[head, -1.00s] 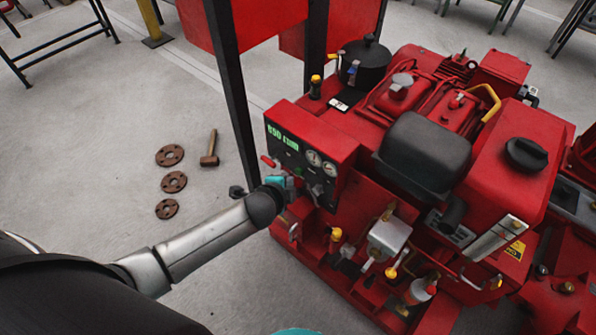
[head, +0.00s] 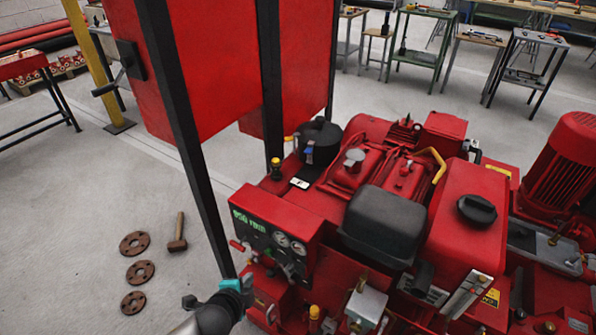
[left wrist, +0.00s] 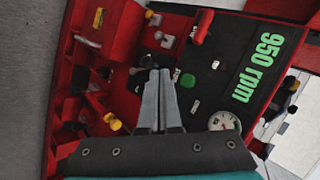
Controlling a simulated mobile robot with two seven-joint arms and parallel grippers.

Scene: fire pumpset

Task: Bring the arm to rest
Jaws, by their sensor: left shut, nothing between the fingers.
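My left arm comes in from the bottom of the head view, and its left gripper (head: 248,281) with a teal part is low beside the lower left of the red control panel (head: 262,213). In the left wrist view the two grey fingers (left wrist: 161,74) are together with nothing between them. They point at the panel face, which has a green "950 rpm" readout (left wrist: 258,71), a gauge (left wrist: 224,121) and small switches. Whether the fingertips touch the panel cannot be told. My right gripper is not in view.
The red pumpset engine (head: 400,200) fills the right and middle. A dark post (head: 180,120) and red cabinet (head: 215,60) stand behind the panel. Rusty flanges (head: 141,271) and a hammer (head: 177,234) lie on the floor to the left, with clear floor around them.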

